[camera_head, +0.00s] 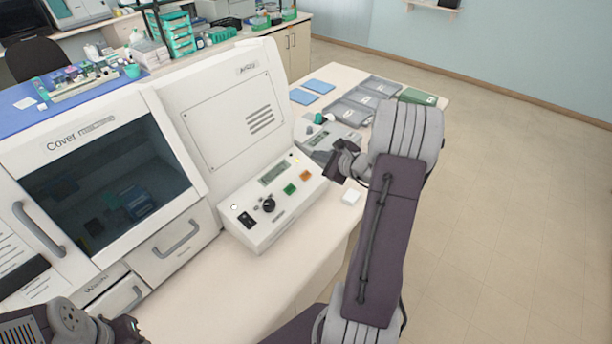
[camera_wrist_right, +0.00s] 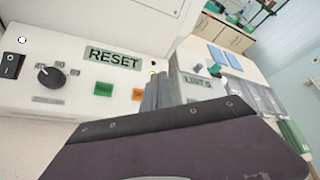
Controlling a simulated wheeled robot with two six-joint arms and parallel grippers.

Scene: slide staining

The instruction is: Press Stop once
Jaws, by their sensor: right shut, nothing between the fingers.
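The control panel (camera_head: 250,222) on the white machine carries a green button (camera_head: 290,189), an orange button (camera_head: 305,175), a black knob (camera_head: 268,205) and a display (camera_head: 274,174). I cannot read which button is Stop. In the right wrist view the display (camera_wrist_right: 113,58) reads RESET, with the green button (camera_wrist_right: 103,89) and the orange button (camera_wrist_right: 138,94) below it. My right gripper (camera_head: 335,160) is shut and empty, just right of the panel; its fingers (camera_wrist_right: 158,92) partly overlap the orange button in the wrist view. My left gripper (camera_head: 128,328) is barely visible at the bottom left.
A second device (camera_head: 325,138) with a small display stands behind the panel, close to my right gripper. Grey trays (camera_head: 365,100) and blue pads (camera_head: 318,86) lie farther back. The front table is clear.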

